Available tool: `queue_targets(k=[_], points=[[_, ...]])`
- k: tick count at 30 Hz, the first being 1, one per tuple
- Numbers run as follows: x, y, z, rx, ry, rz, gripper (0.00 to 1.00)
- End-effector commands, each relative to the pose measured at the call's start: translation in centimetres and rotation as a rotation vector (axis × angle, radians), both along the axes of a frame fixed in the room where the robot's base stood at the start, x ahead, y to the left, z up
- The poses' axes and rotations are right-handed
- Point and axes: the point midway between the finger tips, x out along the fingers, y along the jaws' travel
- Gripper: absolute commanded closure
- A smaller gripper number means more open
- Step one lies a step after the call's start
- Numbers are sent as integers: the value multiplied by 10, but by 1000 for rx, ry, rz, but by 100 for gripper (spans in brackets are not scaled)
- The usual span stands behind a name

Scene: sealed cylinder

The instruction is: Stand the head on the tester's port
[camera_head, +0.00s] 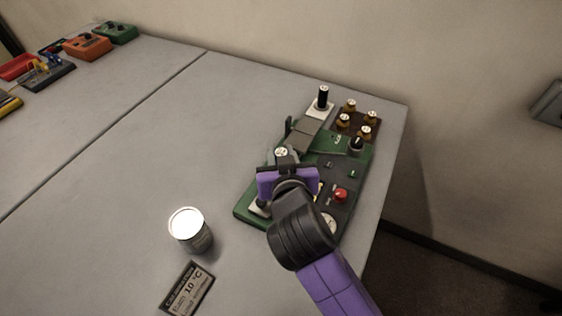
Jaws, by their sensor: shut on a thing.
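The tester (355,168) is a green unit at the right of the table, with a dark panel, a red button and a round gauge. My gripper (282,163) is over its left part, shut on a small white-topped head (281,152). Only the head's top shows; the fingers and wrist hide the rest. I cannot tell whether the head touches the tester. The port is not clearly visible; my wrist covers part of the tester. Several similar brass heads (344,120) with white tops stand in a brown tray (358,129) behind the tester.
A black white-topped cylinder (323,97) stands on a pale plate behind the tester. A metal can (191,232) and a "10 °C" sign (187,290) are at front left. Coloured devices (87,45) sit far left. The table's middle is clear; its right edge is close.

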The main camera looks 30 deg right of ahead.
Motion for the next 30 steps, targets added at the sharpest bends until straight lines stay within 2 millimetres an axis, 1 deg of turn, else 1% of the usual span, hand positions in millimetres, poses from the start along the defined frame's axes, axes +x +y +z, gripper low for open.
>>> queue_targets(k=[1,3,6,14,19,20,22,23,30], points=[[-1,0,-10,-3,5,0,100],[0,0,-19,-2,3,0,100],[0,0,-27,-1,0,0,100],[0,0,-28,0,-1,0,100],[0,0,-33,-1,0,0,100],[0,0,-32,-1,1,0,66],[0,0,-32,-1,1,0,52],[0,0,-32,-1,1,0,50],[0,0,-31,-1,1,0,50]])
